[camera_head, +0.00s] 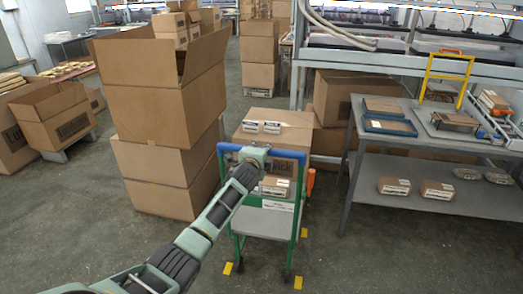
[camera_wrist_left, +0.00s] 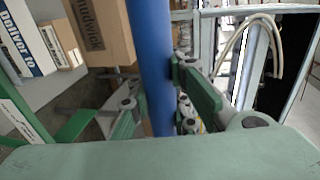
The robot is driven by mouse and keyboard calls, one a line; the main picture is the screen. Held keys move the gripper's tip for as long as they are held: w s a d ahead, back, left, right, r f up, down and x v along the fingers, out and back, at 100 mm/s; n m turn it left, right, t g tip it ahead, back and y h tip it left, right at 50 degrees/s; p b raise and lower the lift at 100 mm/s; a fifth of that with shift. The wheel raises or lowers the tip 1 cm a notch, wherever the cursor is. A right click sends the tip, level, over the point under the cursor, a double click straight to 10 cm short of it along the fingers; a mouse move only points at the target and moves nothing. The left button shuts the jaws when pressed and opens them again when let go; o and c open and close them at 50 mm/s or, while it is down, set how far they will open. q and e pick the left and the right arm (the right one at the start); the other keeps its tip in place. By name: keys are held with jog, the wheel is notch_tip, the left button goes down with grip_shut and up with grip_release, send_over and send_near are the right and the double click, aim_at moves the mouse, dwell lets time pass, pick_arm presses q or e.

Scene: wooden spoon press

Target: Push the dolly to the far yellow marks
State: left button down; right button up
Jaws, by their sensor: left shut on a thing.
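The dolly (camera_head: 296,222) has a green frame, a grey deck and a blue push handle (camera_head: 229,148) at its near end. Boxes sit on it. My left gripper (camera_head: 256,152) is at the middle of the handle. In the left wrist view the blue handle (camera_wrist_left: 152,60) runs between the fingers of my left gripper (camera_wrist_left: 155,100), which are shut on it. Yellow floor marks lie near the dolly's wheels: one at near left (camera_head: 228,268), one at near right (camera_head: 298,282) and one farther along its right side (camera_head: 304,232). My right gripper is not in view.
Tall stacked cartons (camera_head: 165,110) stand close on the dolly's left. A grey bench (camera_head: 350,170) with boxes stands to its right, with an orange object (camera_head: 311,182) between. More cartons (camera_head: 259,55) stand beyond. Bare floor lies in front and at left.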

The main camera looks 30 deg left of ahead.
pick_arm(q)
jog(key=shift+r, duration=0.25)
jog(key=c, duration=1.6)
grip_release()
jog(key=shift+s, duration=0.1)
jog(key=shift+f, duration=0.1)
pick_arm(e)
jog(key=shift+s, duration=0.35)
pick_arm(q)
jog(key=shift+v, duration=6)
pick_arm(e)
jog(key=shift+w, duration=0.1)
